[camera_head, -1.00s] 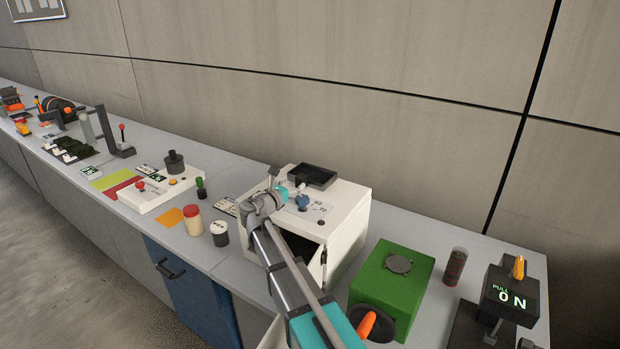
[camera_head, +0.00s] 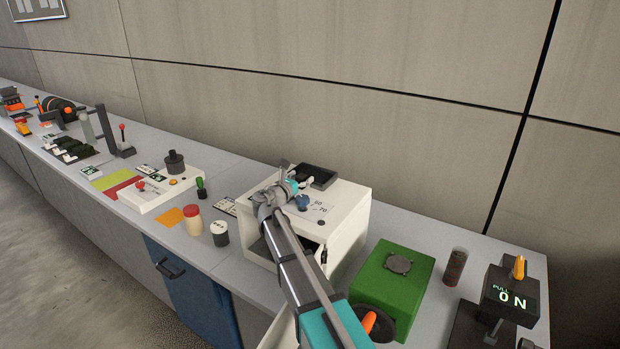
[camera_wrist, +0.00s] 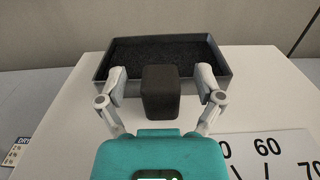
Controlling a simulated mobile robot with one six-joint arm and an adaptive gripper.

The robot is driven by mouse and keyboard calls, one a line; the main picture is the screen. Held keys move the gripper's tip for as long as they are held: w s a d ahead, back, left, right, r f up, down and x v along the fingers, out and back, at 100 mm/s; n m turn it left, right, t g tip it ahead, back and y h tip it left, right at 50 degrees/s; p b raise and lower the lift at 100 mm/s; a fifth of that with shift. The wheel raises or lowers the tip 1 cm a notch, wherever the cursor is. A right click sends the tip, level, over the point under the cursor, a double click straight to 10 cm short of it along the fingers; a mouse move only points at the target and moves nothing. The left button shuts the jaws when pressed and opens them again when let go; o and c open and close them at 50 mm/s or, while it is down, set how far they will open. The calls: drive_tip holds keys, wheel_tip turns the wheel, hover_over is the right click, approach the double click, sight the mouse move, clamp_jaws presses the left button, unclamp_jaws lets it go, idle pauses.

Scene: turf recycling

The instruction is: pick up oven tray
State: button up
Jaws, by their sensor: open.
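The oven tray (camera_head: 318,175) is a dark, shallow rectangular tray on top of the white oven (camera_head: 346,228). In the wrist view the tray (camera_wrist: 221,70) lies straight ahead, filled with black granules, with a dark block-like handle (camera_wrist: 160,95) at its near side. My gripper (camera_wrist: 160,74) is open, with one finger on each side of the handle and visible gaps between. In the head view my gripper (camera_head: 294,176) is at the tray's left edge and partly covers it.
The oven front shows a dark opening. A blue knob (camera_head: 302,203) sits on its top. A green box (camera_head: 392,285) stands to the right, and a white-lidded jar (camera_head: 219,233) and a red-lidded jar (camera_head: 193,220) to the left. The wall is behind.

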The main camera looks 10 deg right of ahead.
clamp_jaws()
drive_tip(key=shift+r, duration=0.2)
idle(0.4)
wheel_tip(320, 180, up, 2)
drive_tip(key=shift+r+p, duration=0.1)
drive_tip(key=shift+p, duration=1.15)
drive_tip(key=s+a+r+p, duration=0.3)
drive_tip(key=s+r+p, duration=0.7)
drive_tip(key=s, duration=0.3)
drive_tip(key=shift+s+r, duration=0.25)
drive_tip(key=shift+s, duration=0.1)
drive_tip(key=shift+f, duration=0.25)
